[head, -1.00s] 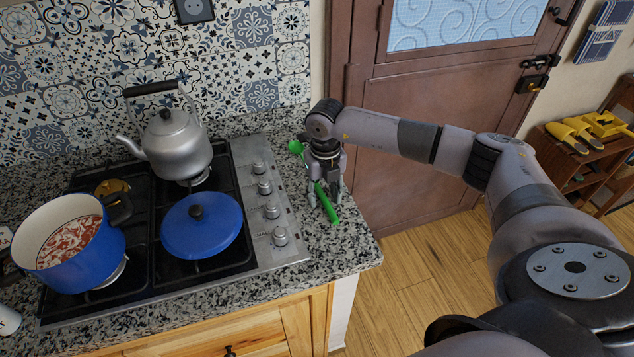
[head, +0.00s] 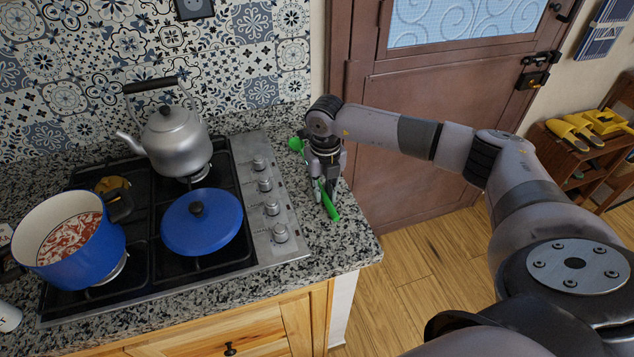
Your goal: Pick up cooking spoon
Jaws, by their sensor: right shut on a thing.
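The green cooking spoon (head: 331,208) lies at the right end of the granite counter, beside the stove knobs. Its round end shows to the upper left of my gripper and its handle end to the lower right; the middle is hidden behind the fingers. My right gripper (head: 325,194) points down over the spoon and is shut on it. I cannot tell whether the spoon touches the counter. My left gripper is not in view.
The stove (head: 262,252) holds a silver kettle (head: 176,142), a blue lid (head: 202,222) and a blue pot (head: 88,255) of red food. The counter (head: 345,255) ends just right of the spoon. A brown door (head: 430,120) stands behind my arm.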

